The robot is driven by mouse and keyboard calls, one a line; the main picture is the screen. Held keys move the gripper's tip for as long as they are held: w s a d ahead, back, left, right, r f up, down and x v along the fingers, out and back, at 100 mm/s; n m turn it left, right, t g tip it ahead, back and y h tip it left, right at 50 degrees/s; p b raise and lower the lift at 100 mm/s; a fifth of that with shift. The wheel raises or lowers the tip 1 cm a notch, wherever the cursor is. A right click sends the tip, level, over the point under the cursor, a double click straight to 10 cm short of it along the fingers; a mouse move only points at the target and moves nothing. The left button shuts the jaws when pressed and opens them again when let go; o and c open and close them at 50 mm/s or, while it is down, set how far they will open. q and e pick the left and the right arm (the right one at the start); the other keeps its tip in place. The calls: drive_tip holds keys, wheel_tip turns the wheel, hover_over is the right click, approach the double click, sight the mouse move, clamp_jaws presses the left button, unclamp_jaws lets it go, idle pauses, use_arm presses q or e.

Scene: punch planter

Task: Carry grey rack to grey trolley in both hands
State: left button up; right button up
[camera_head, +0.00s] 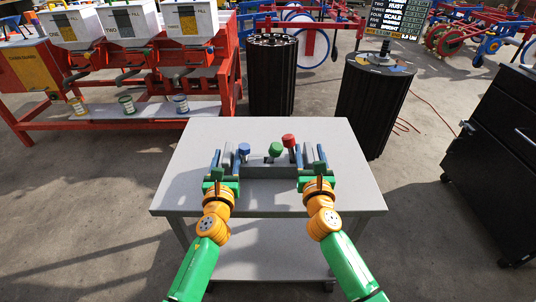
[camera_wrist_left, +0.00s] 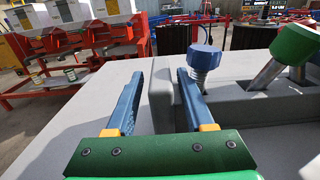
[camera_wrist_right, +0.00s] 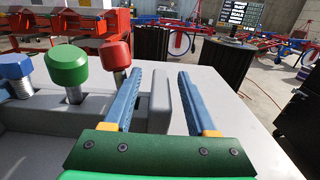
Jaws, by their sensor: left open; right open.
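The grey rack (camera_head: 270,171) stands on a light grey table with a lower shelf, which looks like the grey trolley (camera_head: 345,190). It carries a blue-topped (camera_head: 244,149), a green-topped (camera_head: 275,149) and a red-topped (camera_head: 289,140) piece; the green one leans. My left gripper (camera_head: 226,160) is open, its blue fingers on either side of the rack's left upright end plate (camera_wrist_left: 161,95). My right gripper (camera_head: 311,159) is open, its fingers on either side of the right end plate (camera_wrist_right: 161,100). Gaps show beside both plates; whether any finger touches is unclear.
A red bench (camera_head: 150,85) with white bins stands at the back left. Two dark ribbed drums (camera_head: 271,80) stand behind the table. A black cabinet (camera_head: 495,160) is at the right. The tabletop around the rack is clear.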

use_arm(q)
drive_tip(key=s, duration=1.1)
drive_tip(key=shift+s, duration=0.35)
use_arm(e)
drive_tip(key=shift+s, duration=0.1)
use_arm(q)
drive_tip(key=shift+s, duration=0.1)
use_arm(e)
drive_tip(key=shift+s+d, duration=0.1)
drive_tip(key=shift+s, duration=0.15)
drive_tip(key=s, duration=1.1)
drive_tip(key=shift+s, duration=0.25)
